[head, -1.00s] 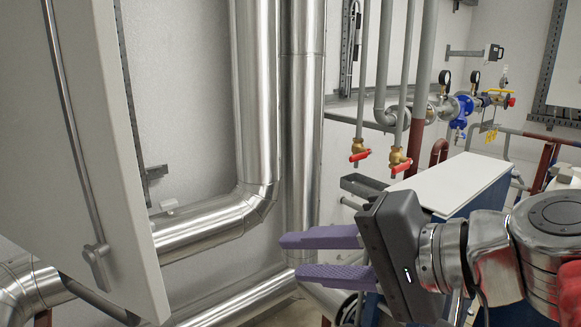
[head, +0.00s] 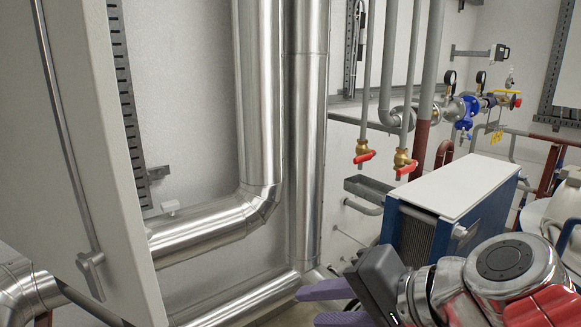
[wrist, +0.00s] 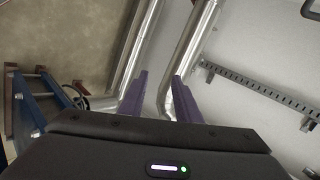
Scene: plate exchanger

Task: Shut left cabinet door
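The left cabinet door (head: 85,140) is a large pale grey panel at the left of the head view, standing open at an angle. A long metal rod runs down its face to a handle (head: 91,262) near the bottom. My gripper (head: 325,304) is low in the middle of the head view, to the right of the door and apart from it. Its two purple fingers point left and are spread with nothing between them. In the wrist view the fingers (wrist: 155,98) are also apart, with pipes beyond. The door is not clearly visible in the wrist view.
Thick silver pipes (head: 262,100) run down the wall and bend left behind the door. A plate exchanger (head: 455,195) with a white top stands right of centre. A slotted rail (head: 130,110) is on the wall.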

